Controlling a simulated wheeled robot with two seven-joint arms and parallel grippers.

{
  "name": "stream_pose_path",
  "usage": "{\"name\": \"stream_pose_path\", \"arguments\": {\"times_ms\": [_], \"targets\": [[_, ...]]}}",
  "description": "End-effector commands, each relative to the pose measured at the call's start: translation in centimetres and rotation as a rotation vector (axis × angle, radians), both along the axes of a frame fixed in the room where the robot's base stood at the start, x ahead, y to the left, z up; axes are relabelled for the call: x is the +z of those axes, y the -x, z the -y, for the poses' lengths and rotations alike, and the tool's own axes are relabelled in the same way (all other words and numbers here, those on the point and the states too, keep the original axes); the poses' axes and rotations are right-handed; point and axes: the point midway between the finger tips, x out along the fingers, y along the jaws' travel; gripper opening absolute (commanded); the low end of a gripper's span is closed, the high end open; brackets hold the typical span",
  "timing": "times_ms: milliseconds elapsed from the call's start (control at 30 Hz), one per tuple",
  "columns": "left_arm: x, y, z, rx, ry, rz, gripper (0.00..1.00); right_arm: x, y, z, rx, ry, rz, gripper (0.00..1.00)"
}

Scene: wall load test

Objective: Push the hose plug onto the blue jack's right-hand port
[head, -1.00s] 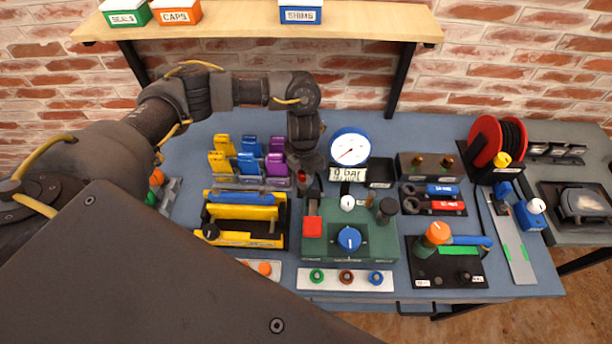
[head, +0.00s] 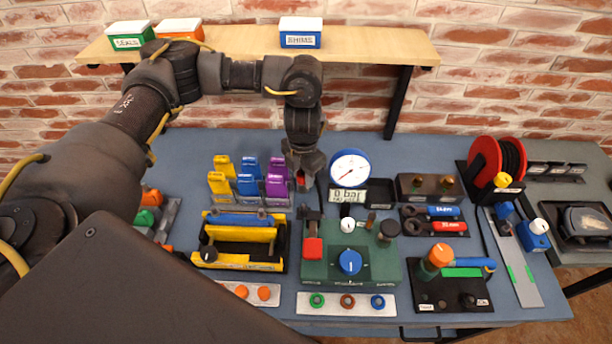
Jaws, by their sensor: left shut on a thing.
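My left gripper (head: 303,176) reaches down from the left arm and is shut above the back of the bench, between the purple clips and the gauge. It holds a small part with red showing, which I take as the hose plug; the fingers hide most of it. A dark hose (head: 322,190) curves beside the fingers. The blue jack (head: 236,220) lies along the yellow frame (head: 240,235), left of and nearer than the gripper. A small dark fitting (head: 262,213) shows near its right end. The plug is apart from the jack. My right gripper is not in view.
A green pump block (head: 330,277) with a blue knob stands right of the frame. The gauge (head: 349,168) and upright colored clips (head: 250,168) flank the gripper. A wooden shelf (head: 370,50) runs above. Orange buttons (head: 263,292) sit in front.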

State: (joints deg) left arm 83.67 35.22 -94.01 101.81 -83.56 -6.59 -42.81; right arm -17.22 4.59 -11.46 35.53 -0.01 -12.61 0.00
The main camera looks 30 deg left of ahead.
Motion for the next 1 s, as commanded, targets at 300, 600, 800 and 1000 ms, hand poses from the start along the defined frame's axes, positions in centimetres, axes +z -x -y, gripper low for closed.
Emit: {"name": "stream_pose_path", "arguments": {"times_ms": [300,600,800,1000], "targets": [[1.6,1.5,-0.8,-0.001,0.000,0.000,0.04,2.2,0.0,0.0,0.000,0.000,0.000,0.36],[5.5,7.0,-3.4,0.001,-0.001,-0.002,0.04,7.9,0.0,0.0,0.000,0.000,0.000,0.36],[7.3,10.3,-5.0,-0.001,0.000,0.000,0.04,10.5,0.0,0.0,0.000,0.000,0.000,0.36],[5.5,11.8,-5.6,0.001,-0.001,0.000,0.04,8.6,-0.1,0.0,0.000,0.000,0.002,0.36]]}}
